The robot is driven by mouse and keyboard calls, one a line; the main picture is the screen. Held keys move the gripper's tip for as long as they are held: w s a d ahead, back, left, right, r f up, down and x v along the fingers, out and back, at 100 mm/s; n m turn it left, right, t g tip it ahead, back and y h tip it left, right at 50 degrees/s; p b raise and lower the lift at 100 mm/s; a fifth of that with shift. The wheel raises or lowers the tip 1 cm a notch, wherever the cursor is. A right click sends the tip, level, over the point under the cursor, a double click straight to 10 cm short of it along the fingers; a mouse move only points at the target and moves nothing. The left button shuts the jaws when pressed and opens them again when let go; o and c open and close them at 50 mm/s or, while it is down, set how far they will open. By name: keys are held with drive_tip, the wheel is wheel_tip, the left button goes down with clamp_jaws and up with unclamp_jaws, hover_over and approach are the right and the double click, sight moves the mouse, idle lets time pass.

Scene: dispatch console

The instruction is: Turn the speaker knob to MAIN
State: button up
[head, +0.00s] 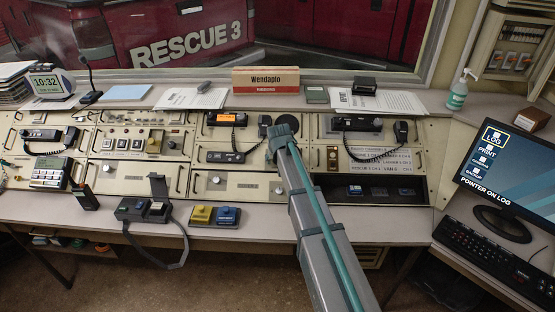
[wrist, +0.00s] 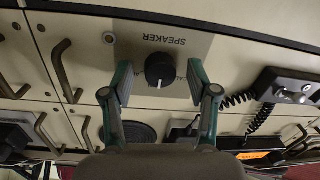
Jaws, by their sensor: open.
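The speaker knob (wrist: 160,70) is a round black knob with a white pointer line on a grey plate marked SPEAKER, seen upside down in the wrist view. Its pointer line points down in that picture. Lettering beside the knob is partly covered, and I cannot read a MAIN mark. My gripper (wrist: 160,74) is open, with one green-tipped finger on each side of the knob and gaps between. I cannot tell its depth from the knob. In the head view my gripper (head: 283,132) is at the middle of the console, and my arm hides the knob there.
A radio handset with a coiled cord (wrist: 290,85) is right of the knob in the wrist view. Drawer handles (wrist: 62,70) stand out at left. In the head view, an orange-lit radio (head: 226,118) sits left of my arm and another radio (head: 355,124) sits right.

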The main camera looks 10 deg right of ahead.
drive_tip(key=shift+r, duration=0.1)
drive_tip(key=v, duration=1.1)
drive_tip(key=shift+s+r, duration=0.25)
drive_tip(key=shift+r, duration=0.1)
